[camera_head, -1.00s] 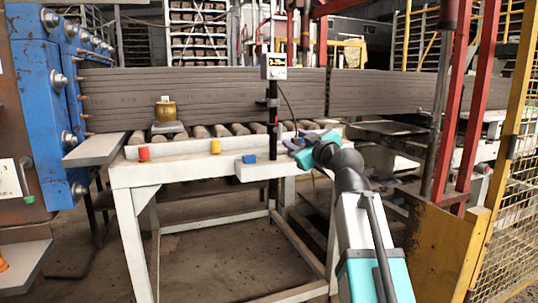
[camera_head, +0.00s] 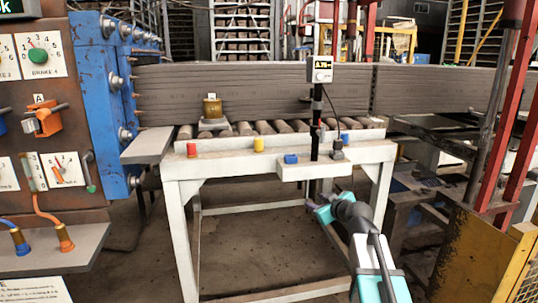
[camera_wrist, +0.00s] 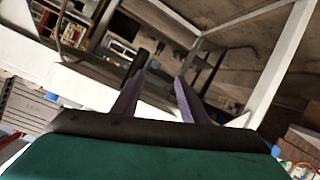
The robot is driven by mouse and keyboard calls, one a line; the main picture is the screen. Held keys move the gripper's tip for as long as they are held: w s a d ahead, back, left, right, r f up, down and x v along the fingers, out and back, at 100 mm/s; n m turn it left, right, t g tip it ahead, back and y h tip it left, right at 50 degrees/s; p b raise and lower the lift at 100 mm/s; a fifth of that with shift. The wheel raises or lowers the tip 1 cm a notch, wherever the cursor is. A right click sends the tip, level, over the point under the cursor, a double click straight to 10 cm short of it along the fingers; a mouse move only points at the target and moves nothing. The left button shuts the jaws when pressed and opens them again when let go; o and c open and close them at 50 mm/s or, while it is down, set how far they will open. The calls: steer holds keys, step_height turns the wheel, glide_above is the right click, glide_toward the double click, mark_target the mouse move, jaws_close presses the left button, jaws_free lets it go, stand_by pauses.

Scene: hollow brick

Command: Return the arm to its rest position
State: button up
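My gripper (camera_head: 311,204) is in the head view, below and in front of the white table's (camera_head: 235,165) front edge, toward its right end. My arm (camera_head: 372,255) reaches up to it from the lower right. In the wrist view my gripper (camera_wrist: 160,82) shows two purple fingers standing apart, with nothing seen held between them. Part of the white table frame (camera_wrist: 270,85) shows tilted behind the fingers.
A control panel (camera_head: 40,110) is at left, a yellow barrier (camera_head: 480,250) at right.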

steer(key=s+a+f+g+p, duration=0.25)
steer(key=s+f, duration=0.35)
steer(key=f, duration=0.6)
steer(key=s+a+f+m+g+p, duration=0.1)
steer(key=s+f+g+p, duration=0.25)
steer(key=s+f, duration=0.55)
steer(key=s+a+f+g+p, duration=0.2)
steer(key=s+f+g+p, duration=0.15)
steer(key=f, duration=1.05)
steer(key=s+d+f+m+g+h+p, duration=0.1)
steer(key=s+f+m+g, duration=0.1)
steer(key=s, duration=1)
steer(key=s+d+f+m+g+h+p, duration=0.1)
steer(key=s+f+g, duration=0.3)
steer(key=s, duration=0.8)
steer(key=s+d+f+m+g+h+p, duration=0.2)
steer(key=s+f, duration=0.3)
steer(key=s, duration=0.8)
steer(key=shift+d+m+g, duration=0.55)
steer(key=shift+d+m, duration=0.15)
steer(key=shift+m, duration=0.1)
